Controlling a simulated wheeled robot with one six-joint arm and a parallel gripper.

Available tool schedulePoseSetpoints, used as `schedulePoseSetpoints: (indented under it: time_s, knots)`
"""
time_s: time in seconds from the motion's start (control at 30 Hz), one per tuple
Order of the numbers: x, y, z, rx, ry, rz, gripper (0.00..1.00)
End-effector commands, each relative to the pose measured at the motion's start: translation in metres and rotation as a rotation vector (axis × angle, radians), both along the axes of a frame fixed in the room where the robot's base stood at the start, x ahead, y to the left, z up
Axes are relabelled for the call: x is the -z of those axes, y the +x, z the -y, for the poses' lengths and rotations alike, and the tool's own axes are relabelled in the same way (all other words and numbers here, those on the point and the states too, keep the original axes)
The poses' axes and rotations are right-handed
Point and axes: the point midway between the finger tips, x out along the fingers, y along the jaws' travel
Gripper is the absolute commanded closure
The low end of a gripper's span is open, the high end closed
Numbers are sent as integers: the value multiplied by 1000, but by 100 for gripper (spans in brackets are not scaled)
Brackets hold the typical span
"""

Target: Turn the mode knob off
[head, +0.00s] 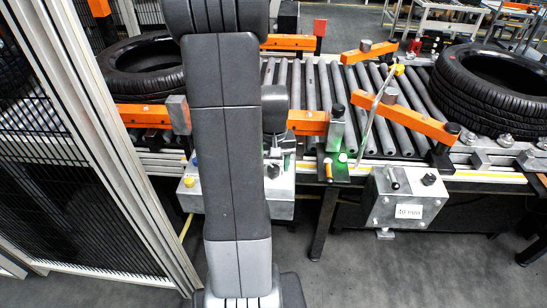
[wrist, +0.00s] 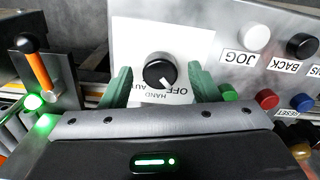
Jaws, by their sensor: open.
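The mode knob (wrist: 159,73) is a round black knob on a white plate with the words OFF, HAND and another label partly hidden, all upside down in the wrist view. Its white pointer mark points down and to the right, towards the lettering. My gripper (wrist: 160,80) is open, with one green finger on each side of the knob. Gaps show between the fingers and the knob, and the depth between them is hard to tell. In the head view my arm covers the gripper and the knob; parts of the grey control box (head: 283,204) show beside it.
Right of the knob are JOG (wrist: 256,38) and BACK (wrist: 302,46) buttons, with green, red and blue buttons below. An orange-and-black lever (wrist: 34,62) stands at left. The roller conveyor (head: 310,90) carries tyres (head: 490,90). A second box (head: 405,198) hangs at right; mesh fencing (head: 60,190) stands left.

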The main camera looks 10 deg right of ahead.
Motion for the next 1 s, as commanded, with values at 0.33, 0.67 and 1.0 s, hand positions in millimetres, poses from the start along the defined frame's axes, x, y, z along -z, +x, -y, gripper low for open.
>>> schedulePoseSetpoints:
  time_s: [0.33, 0.67, 1.0]
  knots:
    - [-57, 1, 0, 0, -2, 8, 44]
    - [-122, 1, 0, 0, -1, 5, 44]
    - [-137, 0, 0, 0, 0, 1, 44]
